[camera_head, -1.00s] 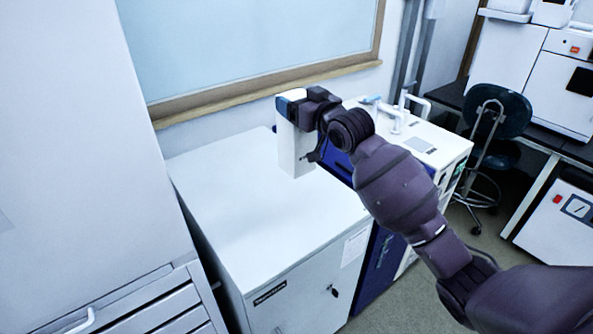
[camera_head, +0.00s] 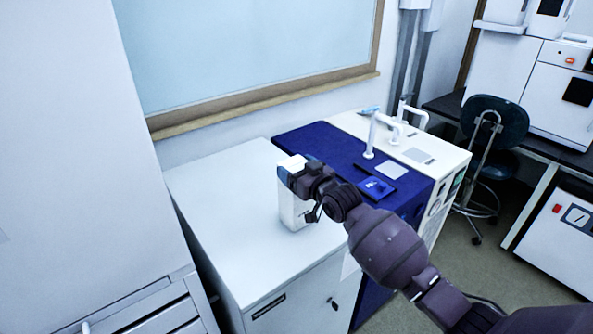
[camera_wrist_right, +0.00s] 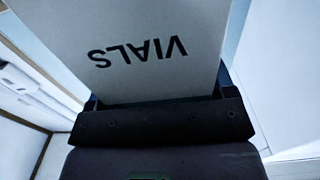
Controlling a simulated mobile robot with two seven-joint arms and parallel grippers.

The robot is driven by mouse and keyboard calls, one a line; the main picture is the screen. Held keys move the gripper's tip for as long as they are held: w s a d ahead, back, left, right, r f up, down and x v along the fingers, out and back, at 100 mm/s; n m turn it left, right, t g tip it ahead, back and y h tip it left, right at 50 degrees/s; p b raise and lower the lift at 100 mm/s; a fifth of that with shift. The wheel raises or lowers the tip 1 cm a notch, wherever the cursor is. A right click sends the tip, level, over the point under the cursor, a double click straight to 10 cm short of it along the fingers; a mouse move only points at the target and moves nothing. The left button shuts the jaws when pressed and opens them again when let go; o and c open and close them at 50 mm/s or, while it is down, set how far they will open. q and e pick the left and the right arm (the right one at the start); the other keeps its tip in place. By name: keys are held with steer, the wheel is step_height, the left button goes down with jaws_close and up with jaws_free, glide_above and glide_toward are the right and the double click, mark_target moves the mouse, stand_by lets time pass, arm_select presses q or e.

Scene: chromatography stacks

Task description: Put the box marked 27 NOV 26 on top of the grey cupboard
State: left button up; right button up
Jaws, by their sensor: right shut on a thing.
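A white box (camera_head: 289,208) with a blue patch at its upper end is upright over the right part of the grey cupboard's pale top (camera_head: 222,225). I cannot tell whether its base touches that top or hangs just above it. My right gripper (camera_head: 298,178) is shut on the box near its upper end. In the right wrist view the box (camera_wrist_right: 140,25) fills the space between the fingers and shows "VIALS" upside down. No date is readable on it. My left gripper is not in view.
The cupboard top is otherwise clear. A dark blue surface (camera_head: 318,143) with a small blue tray (camera_head: 376,188) and a white bench unit with taps (camera_head: 440,160) adjoin on the right. A tall pale cabinet (camera_head: 70,130) stands left. A framed window or board (camera_head: 250,50) is behind.

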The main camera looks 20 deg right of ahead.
steer(key=shift+f, duration=0.3)
steer(key=o, duration=1.3)
steer(key=shift+s, duration=0.1)
steer(key=v, duration=1.2)
steer(key=s+d+f+m+g+h, duration=0.1)
steer(key=s+f+h, duration=0.1)
steer(key=s+f, duration=0.5)
steer(key=s+d+f+m+g+h, duration=0.1)
steer(key=s+f+g+h, duration=0.1)
steer(key=s+f, duration=0.6)
steer(key=s+d+f+m+g+h, duration=0.1)
steer(key=s+f+g+h, duration=0.1)
steer(key=s+f, duration=0.6)
steer(key=shift+s+d, duration=0.2)
steer(key=shift+s, duration=1.1)
steer(key=shift+r, duration=0.1)
